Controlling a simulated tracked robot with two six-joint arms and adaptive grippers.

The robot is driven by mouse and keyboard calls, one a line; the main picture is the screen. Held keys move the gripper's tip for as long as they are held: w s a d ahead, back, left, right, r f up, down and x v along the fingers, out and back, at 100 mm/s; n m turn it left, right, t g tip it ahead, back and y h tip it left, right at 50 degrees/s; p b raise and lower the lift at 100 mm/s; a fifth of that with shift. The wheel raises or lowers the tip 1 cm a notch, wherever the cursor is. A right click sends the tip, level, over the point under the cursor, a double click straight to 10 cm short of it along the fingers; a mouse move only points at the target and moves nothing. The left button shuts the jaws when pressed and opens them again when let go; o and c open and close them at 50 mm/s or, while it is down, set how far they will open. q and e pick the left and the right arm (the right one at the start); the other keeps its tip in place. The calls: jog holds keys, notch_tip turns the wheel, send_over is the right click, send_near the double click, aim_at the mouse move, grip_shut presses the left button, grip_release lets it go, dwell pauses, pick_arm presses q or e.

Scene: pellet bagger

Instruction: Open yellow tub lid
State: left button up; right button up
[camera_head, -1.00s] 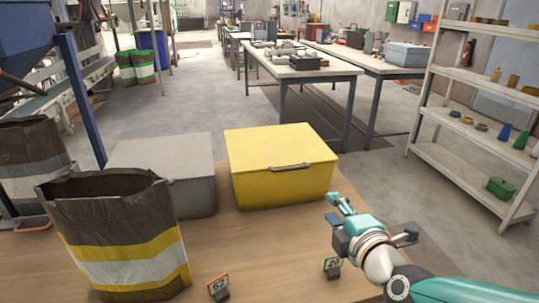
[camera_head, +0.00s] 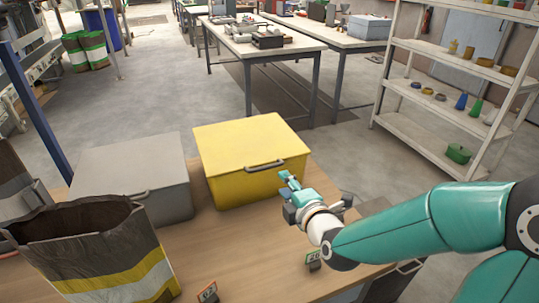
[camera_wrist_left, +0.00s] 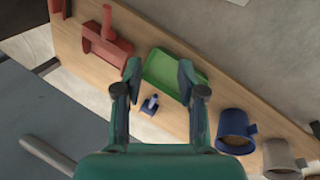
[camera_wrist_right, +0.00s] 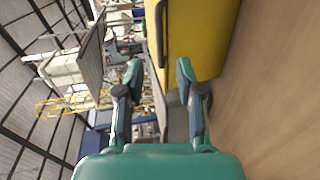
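The yellow tub (camera_head: 240,187) stands on the wooden table in the head view, and its yellow lid (camera_head: 250,143) is closed. A dark handle (camera_head: 265,166) sits at the lid's front edge. My right gripper (camera_head: 287,180) is just to the right of the tub's front, near the handle. In the right wrist view the right gripper (camera_wrist_right: 158,78) is open with nothing between its fingers, and the handle (camera_wrist_right: 161,35) and tub side (camera_wrist_right: 207,40) lie ahead. My left gripper is out of the head view. In the left wrist view the left gripper (camera_wrist_left: 158,75) is open and empty.
A grey lidded tub (camera_head: 130,177) stands left of the yellow one. An open paper bag (camera_head: 95,245) is in front of it. Small number signs (camera_head: 313,259) stand near the table's front. The left wrist view shows a green tray (camera_wrist_left: 174,75) and a blue mug (camera_wrist_left: 234,132).

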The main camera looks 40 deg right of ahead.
aim_at(269, 167)
jog(key=p+x, duration=0.1)
jog(key=x, duration=1)
jog(key=shift+w+f, duration=0.1)
jog(key=shift+f, duration=0.05)
grip_shut()
